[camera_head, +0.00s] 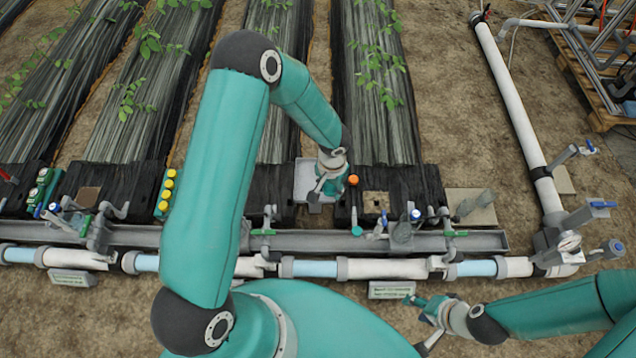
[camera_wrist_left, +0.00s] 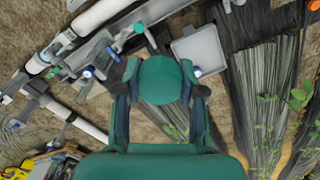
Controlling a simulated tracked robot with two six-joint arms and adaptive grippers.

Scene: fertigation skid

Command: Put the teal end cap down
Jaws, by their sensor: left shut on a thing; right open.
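The teal end cap (camera_wrist_left: 160,80) sits between the two fingers of my left gripper (camera_wrist_left: 159,90) in the left wrist view, gripped from both sides. In the head view my left gripper (camera_head: 328,180) is over the right edge of a pale grey tray (camera_head: 304,182). The held cap is hard to tell apart from the teal gripper there. The tray also shows beyond the cap in the left wrist view (camera_wrist_left: 198,46). My right gripper (camera_head: 430,308) is open and low at the right, in front of the pipe.
A grey rail (camera_head: 330,242) with valves and clamps runs across the front, with a white pipe (camera_head: 385,269) nearer me. An orange knob (camera_head: 353,180) stands just right of my left gripper. Yellow-capped bottles (camera_head: 167,190) stand left. Bare soil (camera_head: 455,110) lies right of the beds.

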